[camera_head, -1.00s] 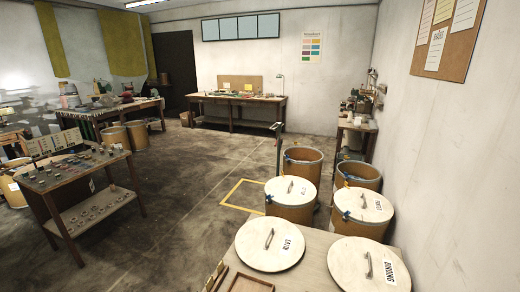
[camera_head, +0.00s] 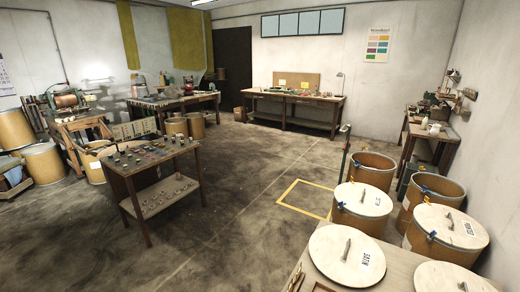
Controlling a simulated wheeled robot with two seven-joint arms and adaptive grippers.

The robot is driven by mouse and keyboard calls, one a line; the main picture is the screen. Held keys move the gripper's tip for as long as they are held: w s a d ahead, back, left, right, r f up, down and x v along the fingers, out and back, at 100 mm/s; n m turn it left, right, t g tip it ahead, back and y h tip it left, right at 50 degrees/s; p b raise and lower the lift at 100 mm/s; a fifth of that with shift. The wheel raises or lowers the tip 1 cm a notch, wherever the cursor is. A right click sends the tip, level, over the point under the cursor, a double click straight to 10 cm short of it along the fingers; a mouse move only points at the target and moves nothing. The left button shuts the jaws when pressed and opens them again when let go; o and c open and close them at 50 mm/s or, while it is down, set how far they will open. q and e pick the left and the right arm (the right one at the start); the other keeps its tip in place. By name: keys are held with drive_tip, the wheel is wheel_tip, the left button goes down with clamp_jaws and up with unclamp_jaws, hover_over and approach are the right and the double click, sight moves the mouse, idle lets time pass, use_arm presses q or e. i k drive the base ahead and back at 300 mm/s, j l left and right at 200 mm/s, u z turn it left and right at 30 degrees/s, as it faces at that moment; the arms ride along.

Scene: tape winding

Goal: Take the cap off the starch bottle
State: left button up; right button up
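Neither of my grippers shows in the head view. I cannot make out a starch bottle or its cap for certain. Small pale items (camera_head: 425,122), perhaps bottles, stand on the bench (camera_head: 420,131) along the right wall, too small to identify. Other small items on the far tables are also too small to tell apart.
Several fibre drums, some with round lids (camera_head: 347,254), crowd the lower right. A two-level stand (camera_head: 150,168) with small items is left of centre. A long workbench (camera_head: 292,98) stands at the back wall. The middle floor (camera_head: 240,200) is clear.

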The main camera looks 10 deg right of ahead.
sight(425, 122)
drive_tip(key=i+j+u, duration=0.75)
drive_tip(key=i+j, duration=0.15)
drive_tip(key=i+j+u, duration=0.1)
drive_tip(key=i, duration=0.35)
drive_tip(key=i+z, duration=0.35)
drive_tip(key=i+j+z, duration=0.15)
drive_tip(key=i+z, duration=0.15)
drive_tip(key=i+l+z, duration=0.1)
drive_tip(key=i+z, duration=0.6)
drive_tip(key=z, duration=0.2)
drive_tip(key=i+z, duration=0.6)
drive_tip(key=i, duration=0.2)
drive_tip(key=i+z, duration=0.15)
drive_tip(key=i, duration=2.2)
